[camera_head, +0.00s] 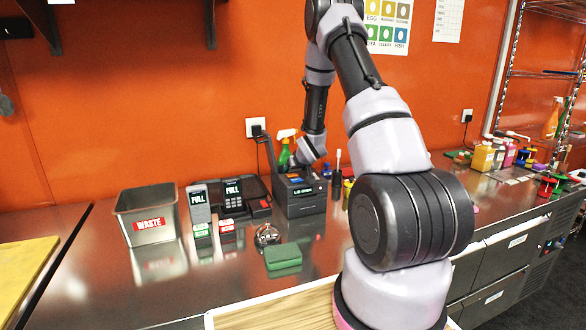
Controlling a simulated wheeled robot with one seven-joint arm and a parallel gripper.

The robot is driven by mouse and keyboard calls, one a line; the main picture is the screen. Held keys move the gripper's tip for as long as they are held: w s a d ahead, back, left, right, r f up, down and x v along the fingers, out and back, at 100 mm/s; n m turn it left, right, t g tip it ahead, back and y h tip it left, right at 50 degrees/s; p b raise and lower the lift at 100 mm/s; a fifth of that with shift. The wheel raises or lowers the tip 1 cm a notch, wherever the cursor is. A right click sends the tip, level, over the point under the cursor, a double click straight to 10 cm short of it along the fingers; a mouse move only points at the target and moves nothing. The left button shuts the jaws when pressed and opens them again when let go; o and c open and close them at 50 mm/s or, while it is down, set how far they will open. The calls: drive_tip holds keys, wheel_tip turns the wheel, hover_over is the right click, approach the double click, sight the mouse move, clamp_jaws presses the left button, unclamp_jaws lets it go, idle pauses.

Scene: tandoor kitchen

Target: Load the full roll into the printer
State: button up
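The printer (300,205) is a black box on the steel counter, with a small lit display that seems to read "LID OPEN". A thin dark part stands up at its back left, perhaps the raised lid. My arm comes down over the printer from above. My gripper (294,166) is at the printer's top, small and dark against it, so its fingers and anything in them cannot be made out. Two items left of the printer carry "FULL" labels: a grey upright one (199,212) and a black one (233,190). I cannot tell whether either is the roll.
A steel bin marked WASTE (146,208) stands at the left. Bottles crowd the right; the front counter is partly clear.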

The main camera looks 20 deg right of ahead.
drive_tip(key=shift+s+f, duration=0.25)
drive_tip(key=shift+f, duration=0.2)
drive_tip(key=o, duration=1.4)
drive_tip(key=shift+w+r, duration=0.15)
drive_tip(key=shift+r, duration=0.35)
wheel_tip(320, 180, up, 2)
drive_tip(key=shift+r, duration=0.2)
drive_tip(key=shift+w+r, duration=0.1)
drive_tip(key=shift+r, duration=2.8)
drive_tip(key=shift+r, duration=0.1)
